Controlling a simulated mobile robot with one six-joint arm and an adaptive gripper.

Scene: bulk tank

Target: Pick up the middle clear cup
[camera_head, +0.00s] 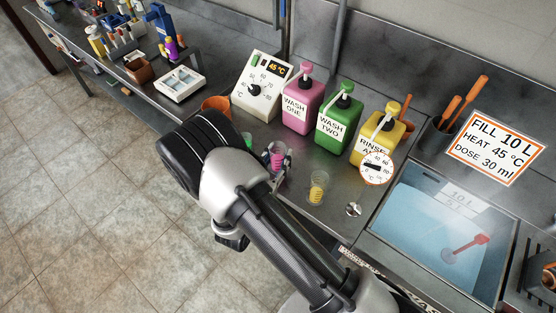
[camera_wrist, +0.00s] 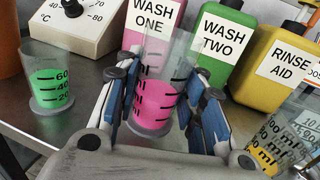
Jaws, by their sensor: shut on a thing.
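The middle clear cup (camera_wrist: 155,100) holds pink liquid and has dark marks on its side. It stands upright between the fingers of my gripper (camera_wrist: 160,104), which is shut on it from both sides. In the head view the pink cup (camera_head: 277,157) shows beside my gripper (camera_head: 284,162), partly covered by it. A grey round base shows under the cup in the wrist view; I cannot tell whether it is clear of the counter. A clear cup with green liquid (camera_wrist: 46,84) stands to the left, and one with yellow liquid (camera_head: 318,187) to the right.
Pink (camera_head: 302,107), green (camera_head: 339,121) and yellow (camera_head: 377,138) pump bottles stand close behind the cups. A dial box (camera_head: 262,85) and an orange pot (camera_head: 215,103) are to the left. A water-filled sink (camera_head: 430,230) is at the right, with a round gauge (camera_head: 377,168) near its corner.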

